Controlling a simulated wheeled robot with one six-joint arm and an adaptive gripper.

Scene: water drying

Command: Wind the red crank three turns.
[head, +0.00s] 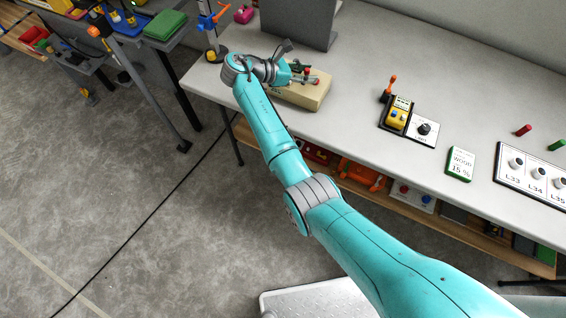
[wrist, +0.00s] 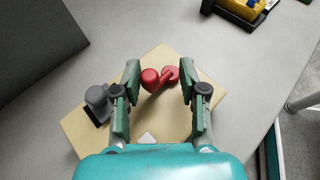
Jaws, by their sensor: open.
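The red crank (wrist: 160,78) sits on top of a tan box (wrist: 78,136), with a round knob on the left and a hub on the right. In the wrist view my gripper (wrist: 160,88) is open, with one finger on each side of the crank and gaps between. I cannot tell its height over the box. In the head view the tan box (head: 310,98) stands on the grey bench at the end of my arm, and a bit of red (head: 314,82) shows beside my gripper (head: 303,76).
A grey knob (wrist: 97,97) on a black base stands on the box, left of my gripper. A dark grey panel (head: 300,22) rises behind. A yellow device (head: 397,116) and a black knob plate (head: 424,130) lie to the right. Bare bench lies between them and the box.

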